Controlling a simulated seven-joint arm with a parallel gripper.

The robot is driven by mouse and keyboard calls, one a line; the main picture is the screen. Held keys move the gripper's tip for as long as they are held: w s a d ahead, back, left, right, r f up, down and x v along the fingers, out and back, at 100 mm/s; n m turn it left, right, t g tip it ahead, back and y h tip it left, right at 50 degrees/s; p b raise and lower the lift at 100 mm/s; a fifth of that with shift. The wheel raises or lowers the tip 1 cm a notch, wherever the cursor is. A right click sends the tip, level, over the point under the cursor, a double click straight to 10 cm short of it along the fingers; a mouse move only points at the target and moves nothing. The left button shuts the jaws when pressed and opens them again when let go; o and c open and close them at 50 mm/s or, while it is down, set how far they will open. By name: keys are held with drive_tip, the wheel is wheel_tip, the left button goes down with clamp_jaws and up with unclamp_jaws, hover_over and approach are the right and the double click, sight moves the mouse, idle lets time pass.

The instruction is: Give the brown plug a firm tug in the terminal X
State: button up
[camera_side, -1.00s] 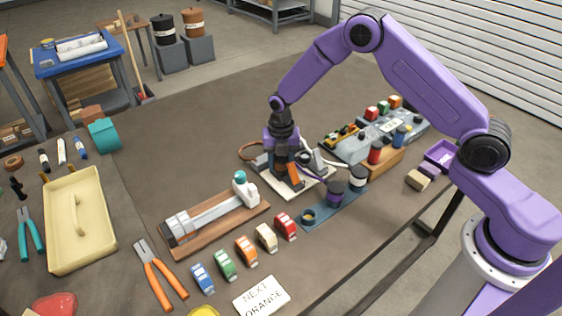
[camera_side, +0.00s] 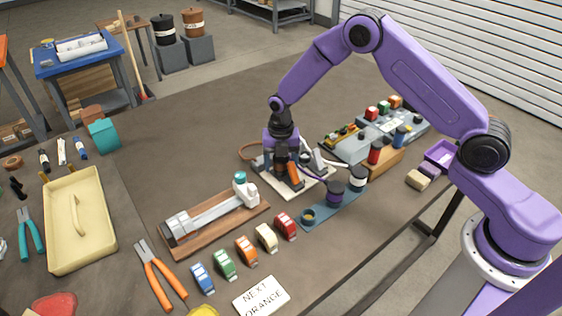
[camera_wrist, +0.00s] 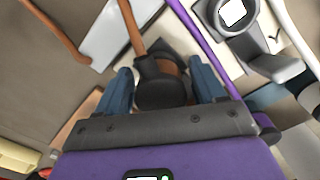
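My gripper (camera_wrist: 161,82) points down over the pale board (camera_side: 305,188) in the side view. In the wrist view its two blue-grey fingers stand on either side of the dark body of the brown plug (camera_wrist: 160,93), with little or no gap, and look closed on it. A brown cable (camera_wrist: 134,30) runs up from the plug in the wrist view. The plug's seat is hidden under it, and I cannot read a terminal X mark. In the side view the gripper hides the plug.
An orange part (camera_side: 294,174) stands close by the gripper. A purple cable (camera_wrist: 195,30) and a grey round fitting (camera_wrist: 238,22) lie to the right in the wrist view. Dark spools (camera_side: 335,192) stand at right, a clamp on a wooden base (camera_side: 215,215) at front left.

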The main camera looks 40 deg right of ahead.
drive_tip(key=shift+r, duration=0.1)
wheel_tip(320, 180, up, 16)
drive_tip(key=s+a+r+m, duration=0.3)
drive_tip(key=s+r+m, duration=0.1)
drive_tip(key=s, duration=0.6)
drive_tip(key=s+d+m, duration=0.3)
drive_tip(key=s+m, duration=0.1)
drive_tip(key=s, duration=0.5)
drive_tip(key=s+d+m, duration=0.2)
drive_tip(key=s+m, duration=0.2)
drive_tip(key=s, duration=0.5)
drive_tip(key=s+d+m, duration=0.3)
drive_tip(key=s+m, duration=0.1)
drive_tip(key=s, duration=0.5)
drive_tip(key=shift+s+d+r+m, duration=0.15)
drive_tip(key=shift+d+r+m, duration=0.15)
drive_tip(key=shift+r, duration=0.1)
